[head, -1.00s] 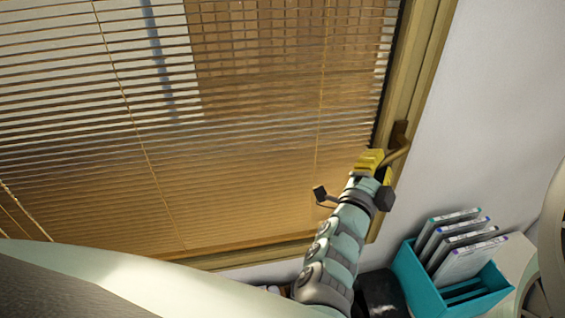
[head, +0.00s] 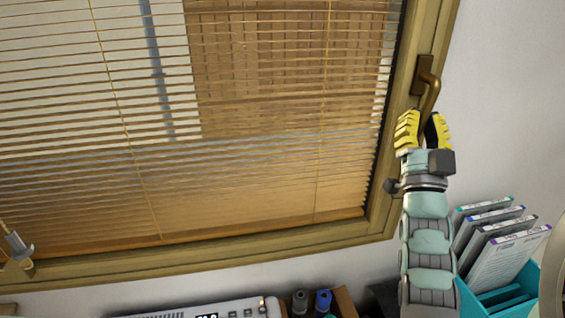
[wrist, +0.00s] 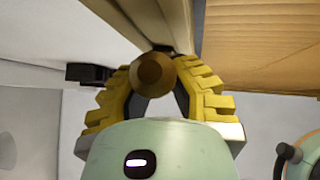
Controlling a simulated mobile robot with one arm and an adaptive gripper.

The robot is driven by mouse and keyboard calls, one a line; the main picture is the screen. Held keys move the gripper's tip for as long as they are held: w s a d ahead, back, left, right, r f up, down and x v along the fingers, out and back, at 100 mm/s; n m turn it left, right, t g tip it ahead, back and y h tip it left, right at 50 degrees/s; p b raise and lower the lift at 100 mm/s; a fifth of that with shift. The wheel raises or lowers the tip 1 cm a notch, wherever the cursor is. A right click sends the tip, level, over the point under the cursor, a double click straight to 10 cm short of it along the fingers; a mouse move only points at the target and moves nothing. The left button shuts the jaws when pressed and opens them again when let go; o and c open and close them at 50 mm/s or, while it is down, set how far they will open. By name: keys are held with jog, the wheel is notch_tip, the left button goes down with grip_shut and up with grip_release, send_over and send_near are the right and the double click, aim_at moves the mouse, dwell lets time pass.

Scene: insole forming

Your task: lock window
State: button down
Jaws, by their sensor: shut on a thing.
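The window (head: 240,239) has a wooden frame and slatted blinds. Its bronze handle (head: 432,90) is on the right side of the frame and points down from its base plate. My gripper (head: 424,122) has yellow fingers, one on each side of the handle's lower end, and is shut on it. In the wrist view, the round end of the handle (wrist: 152,73) sits between the two yellow fingers of my gripper (wrist: 153,88). The finger contact itself is partly hidden there.
A teal rack (head: 500,298) with several upright cases stands below and right of my arm. A pale device (head: 215,310) and a box with small bottles (head: 322,301) are below the window. The wall right of the frame is clear.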

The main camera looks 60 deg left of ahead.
jog(key=shift+w+d+f+n+g+y+b, duration=0.1)
jog(key=shift+w+n+g+y+b, duration=0.2)
jog(key=shift+n+g+y+b, duration=0.6)
jog(key=shift+w+d+n+g+y+b, duration=0.1)
jog(key=shift+w+n+g+y+b, duration=0.25)
jog(key=shift+n, duration=0.85)
jog(key=shift+s+y, duration=0.1)
jog(key=shift+y, duration=0.15)
jog(key=c, duration=0.9)
grip_release()
jog(key=shift+d, duration=0.1)
jog(key=v, duration=1.1)
jog(key=shift+d+f, duration=0.2)
jog(key=shift+d, duration=0.1)
jog(key=shift+s, duration=0.1)
